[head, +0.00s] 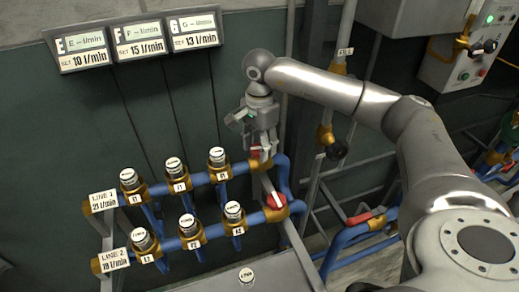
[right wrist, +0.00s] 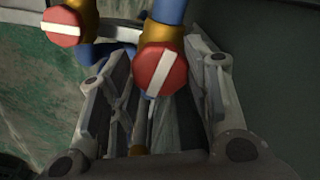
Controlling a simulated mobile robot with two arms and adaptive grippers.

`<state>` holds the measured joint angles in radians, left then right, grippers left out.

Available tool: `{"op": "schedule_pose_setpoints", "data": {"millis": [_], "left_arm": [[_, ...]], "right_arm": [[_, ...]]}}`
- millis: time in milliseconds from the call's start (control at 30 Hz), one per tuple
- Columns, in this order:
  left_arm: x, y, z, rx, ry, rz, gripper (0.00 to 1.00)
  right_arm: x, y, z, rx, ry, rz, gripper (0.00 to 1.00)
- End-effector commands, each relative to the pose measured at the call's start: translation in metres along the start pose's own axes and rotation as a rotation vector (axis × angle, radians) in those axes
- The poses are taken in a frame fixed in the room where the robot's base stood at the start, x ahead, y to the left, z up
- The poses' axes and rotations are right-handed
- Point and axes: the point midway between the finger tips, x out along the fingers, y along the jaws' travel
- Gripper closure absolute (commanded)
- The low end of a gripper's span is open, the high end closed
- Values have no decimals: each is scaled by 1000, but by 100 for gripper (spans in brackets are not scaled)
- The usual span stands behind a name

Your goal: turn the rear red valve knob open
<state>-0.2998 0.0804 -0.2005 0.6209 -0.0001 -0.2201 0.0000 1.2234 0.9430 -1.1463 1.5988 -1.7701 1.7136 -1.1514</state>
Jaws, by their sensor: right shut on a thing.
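My right gripper (head: 262,150) reaches down from above onto the rear red valve knob (head: 254,153), at the right end of the upper blue pipe. In the right wrist view this knob (right wrist: 160,70) sits between the two fingers of the gripper (right wrist: 158,75), which is shut on it. Its white bar stands nearly upright there, slightly tilted. In the head view the fingers partly hide the knob. The front red knob (head: 276,202) is at the end of the lower blue pipe, clear of the fingers; it also shows in the right wrist view (right wrist: 62,26). My left gripper is out of view.
Several capped valves (head: 176,172) stand along both pipes, left of the knobs. A black-handled valve (head: 336,149) on a grey pipe is to the right. Three display panels (head: 139,42) hang on the wall. Another red-handled valve (head: 360,217) is low at right.

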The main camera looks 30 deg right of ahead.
Motion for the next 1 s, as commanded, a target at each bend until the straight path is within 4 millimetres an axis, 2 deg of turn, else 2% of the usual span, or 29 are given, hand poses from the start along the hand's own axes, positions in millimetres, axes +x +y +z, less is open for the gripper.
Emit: {"op": "schedule_pose_setpoints", "data": {"millis": [400, 933, 967, 1000], "left_arm": [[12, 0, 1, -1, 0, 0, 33], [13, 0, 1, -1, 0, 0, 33], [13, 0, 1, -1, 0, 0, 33], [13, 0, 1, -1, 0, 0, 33]], "right_arm": [[-1, -1, 0, -170, 1, -4, 78], [-2, -1, 0, -190, 1, -4, 79], [-2, -1, 0, -190, 1, -4, 51], [-2, -1, 0, -190, 1, -4, 46]]}}
